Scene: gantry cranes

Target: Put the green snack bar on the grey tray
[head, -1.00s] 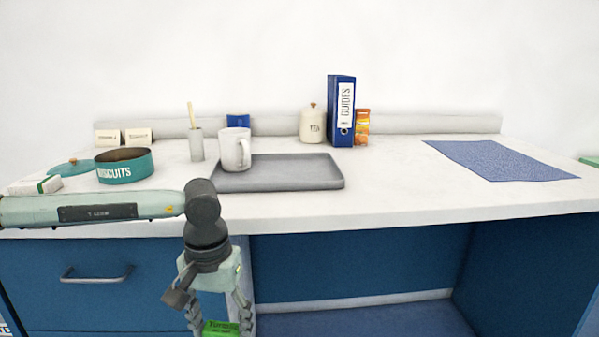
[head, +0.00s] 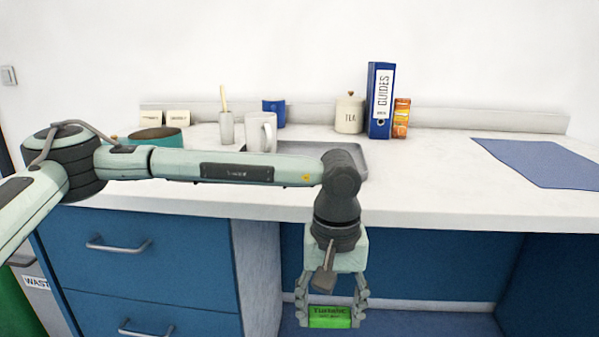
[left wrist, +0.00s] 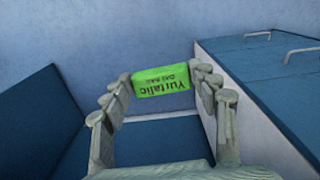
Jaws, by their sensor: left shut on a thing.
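The green snack bar (head: 330,317) is between the fingertips of my left gripper (head: 331,312), which is shut on it. The bar hangs in front of the counter, below the level of its top. In the left wrist view the bar (left wrist: 161,81) sits crosswise between the two fingers (left wrist: 162,88). The grey tray (head: 355,160) lies on the counter top, up and behind the gripper, and my left arm hides much of it. A white mug (head: 260,133) stands at the tray's left part. My right gripper is not in view.
A teal tin (head: 157,137), a brush pot (head: 226,128), a blue cup (head: 274,112), a tea jar (head: 349,114), a blue binder (head: 380,101) and an orange packet (head: 401,118) stand on the counter. A blue mat (head: 545,162) lies right. The counter right of the tray is clear.

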